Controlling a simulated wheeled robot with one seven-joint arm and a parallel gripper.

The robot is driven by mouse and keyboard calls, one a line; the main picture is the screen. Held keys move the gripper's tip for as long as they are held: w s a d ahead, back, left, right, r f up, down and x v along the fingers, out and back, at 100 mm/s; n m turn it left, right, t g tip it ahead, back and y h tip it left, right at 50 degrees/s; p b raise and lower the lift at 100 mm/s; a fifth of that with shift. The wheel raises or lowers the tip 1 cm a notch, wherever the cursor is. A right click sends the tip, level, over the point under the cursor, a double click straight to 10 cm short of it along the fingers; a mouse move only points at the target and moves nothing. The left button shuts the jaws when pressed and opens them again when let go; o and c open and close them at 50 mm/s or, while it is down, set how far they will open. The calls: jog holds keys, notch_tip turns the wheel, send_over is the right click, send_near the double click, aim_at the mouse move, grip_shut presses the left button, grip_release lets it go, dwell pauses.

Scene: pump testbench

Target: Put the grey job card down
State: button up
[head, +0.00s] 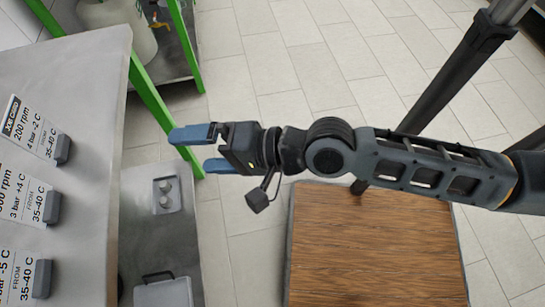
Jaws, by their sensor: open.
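My gripper (193,150) is open, with its two blue fingers apart and pointing left. Nothing shows between the fingers. It is to the right of the grey panel or bench top at the left edge (95,75). Several white job cards with dark print stand there, each by a dark grey block: the upper card (32,130) reads 200 rpm, the middle card (22,198) shows 3 bar +4 C, and the lower card (18,278) is cut off by the frame. I cannot tell which one is the grey job card. My gripper is apart from all of them.
A green frame (150,95) stands behind the gripper. A wooden-topped surface (370,245) lies below my arm. Tiled floor (290,60) is clear beyond.

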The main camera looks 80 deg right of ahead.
jog(key=s+a+r+n, duration=0.1)
jog(key=s+r+n, duration=0.1)
jog(key=s+n, duration=0.5)
jog(key=s+a+r+n, duration=0.2)
jog(key=s+n, duration=0.4)
jog(key=n, duration=0.5)
jog(key=shift+s, duration=0.35)
